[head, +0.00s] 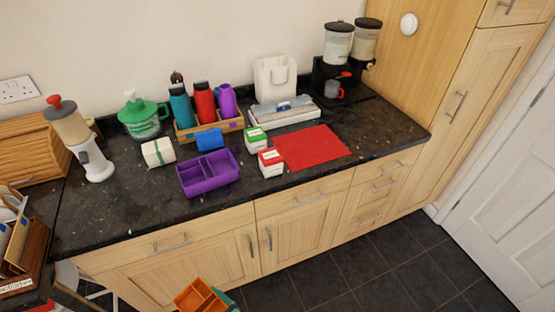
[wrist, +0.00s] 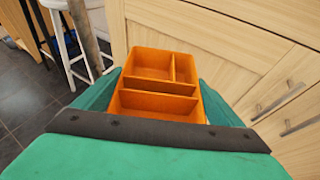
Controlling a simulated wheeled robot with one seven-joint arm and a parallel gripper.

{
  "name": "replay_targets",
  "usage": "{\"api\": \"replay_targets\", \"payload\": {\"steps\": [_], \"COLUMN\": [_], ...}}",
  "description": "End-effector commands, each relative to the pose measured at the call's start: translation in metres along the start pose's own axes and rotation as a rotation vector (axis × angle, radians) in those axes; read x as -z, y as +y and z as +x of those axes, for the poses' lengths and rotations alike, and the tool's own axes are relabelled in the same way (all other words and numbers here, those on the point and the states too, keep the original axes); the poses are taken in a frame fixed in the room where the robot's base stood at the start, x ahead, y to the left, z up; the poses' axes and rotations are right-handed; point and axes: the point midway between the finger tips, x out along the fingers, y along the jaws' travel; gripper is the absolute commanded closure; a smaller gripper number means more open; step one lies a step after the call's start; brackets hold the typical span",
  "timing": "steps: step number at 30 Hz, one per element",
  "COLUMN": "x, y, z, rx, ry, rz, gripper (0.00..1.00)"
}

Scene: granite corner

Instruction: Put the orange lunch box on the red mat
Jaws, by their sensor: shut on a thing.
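The orange lunch box (head: 202,297) is an open, divided tray at the bottom edge of the head view, in front of the cabinets and below the counter top. In the wrist view the orange lunch box (wrist: 155,65) sits between the green fingers of my gripper (wrist: 155,100), which is shut on it. Its compartments look empty. Only a bit of my gripper shows in the head view. The red mat (head: 315,147) lies flat on the dark counter, right of the middle, and its visible surface is bare.
A purple divided box (head: 208,174) stands left of the mat. A red-and-white carton (head: 271,163) and a green-and-white carton (head: 256,139) stand at the mat's left edge. A white tray (head: 284,114) and a black dispenser stand (head: 340,82) are behind it. A white stool (wrist: 75,35) shows in the wrist view.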

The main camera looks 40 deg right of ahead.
Motion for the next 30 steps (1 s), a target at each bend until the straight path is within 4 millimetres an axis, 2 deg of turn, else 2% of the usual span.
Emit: {"api": "replay_targets", "payload": {"steps": [15, 30], "x": [0.001, -0.001], "y": [0.007, 0.008], "z": [0.039, 0.05], "rx": [0.129, 0.16], "ry": [-0.001, 0.0], "rz": [0.053, 0.065], "gripper": [0.36, 0.36]}}
